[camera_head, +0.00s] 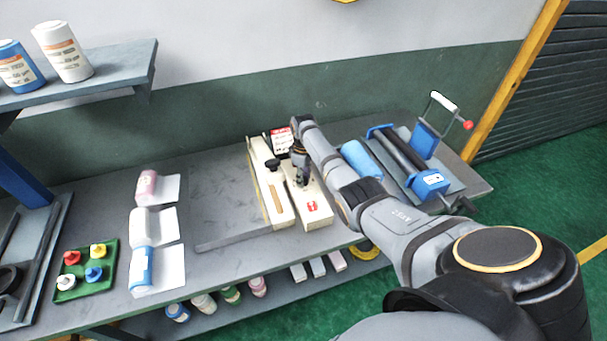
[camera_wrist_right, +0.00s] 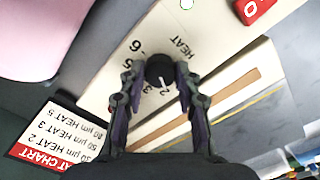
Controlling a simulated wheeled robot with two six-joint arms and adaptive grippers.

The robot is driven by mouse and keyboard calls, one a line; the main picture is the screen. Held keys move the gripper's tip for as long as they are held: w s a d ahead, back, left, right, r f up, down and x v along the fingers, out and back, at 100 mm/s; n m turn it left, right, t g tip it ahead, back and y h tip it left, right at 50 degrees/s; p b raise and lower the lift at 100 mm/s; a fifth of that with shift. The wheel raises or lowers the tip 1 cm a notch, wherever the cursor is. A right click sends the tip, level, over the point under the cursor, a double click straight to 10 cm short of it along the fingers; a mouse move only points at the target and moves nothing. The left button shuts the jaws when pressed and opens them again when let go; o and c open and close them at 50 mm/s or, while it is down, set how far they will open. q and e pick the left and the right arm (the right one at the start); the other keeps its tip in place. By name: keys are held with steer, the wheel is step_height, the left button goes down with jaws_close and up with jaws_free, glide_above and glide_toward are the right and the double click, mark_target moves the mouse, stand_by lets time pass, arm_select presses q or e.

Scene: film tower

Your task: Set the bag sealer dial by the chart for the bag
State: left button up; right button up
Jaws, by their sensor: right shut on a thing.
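The cream bag sealer (camera_head: 277,208) stands mid-bench with a red label on its front. Its round black dial (camera_wrist_right: 160,68) sits between the fingertips of my right gripper (camera_wrist_right: 161,80), which is shut on it. The dial's white mark points toward the lower numbers, near 2 and 3; the exact setting is unclear. Printed 5, 6 and HEAT show around it. In the head view my right gripper (camera_head: 303,178) comes down on the sealer and hides the dial. The red-headed heat chart (camera_head: 281,141) stands behind; in the wrist view the chart (camera_wrist_right: 48,132) lists HEAT 2, 3 and 5. My left gripper is out of view.
Pink, white and blue rolls (camera_head: 140,222) with pale sheets lie left of the sealer. A green tray (camera_head: 86,285) holds coloured pieces. A blue-ended roller machine (camera_head: 432,182) stands at the right. Bottles and boxes sit on a lower shelf. Two containers (camera_head: 62,52) stand on the upper shelf.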

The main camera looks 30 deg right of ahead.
steer(key=m+p, duration=0.1)
steer(key=m, duration=0.3)
steer(key=shift+r+m+p, duration=0.15)
steer(key=shift+m+p, duration=0.15)
steer(key=m+p, duration=0.1)
steer(key=m, duration=0.3)
steer(key=shift+m, duration=0.3)
steer(key=shift+w, duration=0.1)
steer(key=o, duration=1.2)
steer(key=shift+c, duration=0.2)
step_height(320, 180, up, 12)
